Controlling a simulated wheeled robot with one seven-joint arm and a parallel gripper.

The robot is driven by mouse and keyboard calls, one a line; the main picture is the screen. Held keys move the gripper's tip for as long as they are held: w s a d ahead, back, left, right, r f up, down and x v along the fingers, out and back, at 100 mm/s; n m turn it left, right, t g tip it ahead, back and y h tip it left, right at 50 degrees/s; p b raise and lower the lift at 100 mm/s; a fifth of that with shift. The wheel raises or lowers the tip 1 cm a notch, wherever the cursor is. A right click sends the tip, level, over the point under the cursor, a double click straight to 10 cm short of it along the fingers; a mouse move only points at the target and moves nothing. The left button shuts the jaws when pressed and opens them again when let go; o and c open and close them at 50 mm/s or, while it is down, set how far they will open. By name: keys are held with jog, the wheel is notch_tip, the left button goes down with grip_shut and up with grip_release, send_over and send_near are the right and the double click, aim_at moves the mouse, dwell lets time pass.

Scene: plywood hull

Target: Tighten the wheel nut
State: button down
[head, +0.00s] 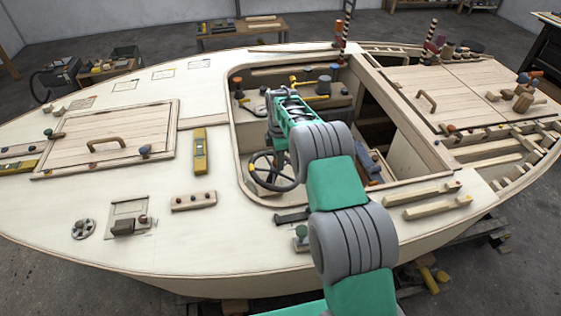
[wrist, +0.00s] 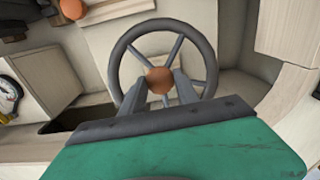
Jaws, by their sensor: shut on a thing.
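The dark steering wheel (head: 274,171) stands inside the cockpit opening of the plywood hull. In the wrist view the wheel (wrist: 120,65) shows its rim and thin grey spokes. The wheel nut (wrist: 160,80) is a round orange-brown piece at its hub. My gripper (wrist: 160,88) has its two grey fingers on either side of the nut and is shut on it. In the head view my green and grey arm reaches over the cockpit edge, and my fingertips and the nut are hard to make out there.
The cockpit rim (head: 240,185) surrounds the wheel closely. A yellow level (head: 200,151) and a hatch with a handle (head: 105,145) lie on the deck to the left. An orange-topped knob (wrist: 73,9) shows at the upper left of the wrist view.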

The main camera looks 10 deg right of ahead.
jog(key=m+g+b, duration=0.1)
jog(key=m, duration=0.2)
jog(key=shift+w, duration=0.1)
jog(key=shift+r+m+g+p, duration=0.15)
jog(key=shift+m+g+p, duration=0.25)
jog(key=shift+m+p, duration=0.5)
jog(key=shift+w+m+p, duration=0.1)
jog(key=shift+m+p, duration=0.4)
jog(key=shift+m, duration=0.1)
jog(key=c, duration=1.1)
grip_release()
jog(key=shift+a, duration=0.15)
jog(key=shift+c, duration=0.2)
jog(key=shift+o, duration=1.2)
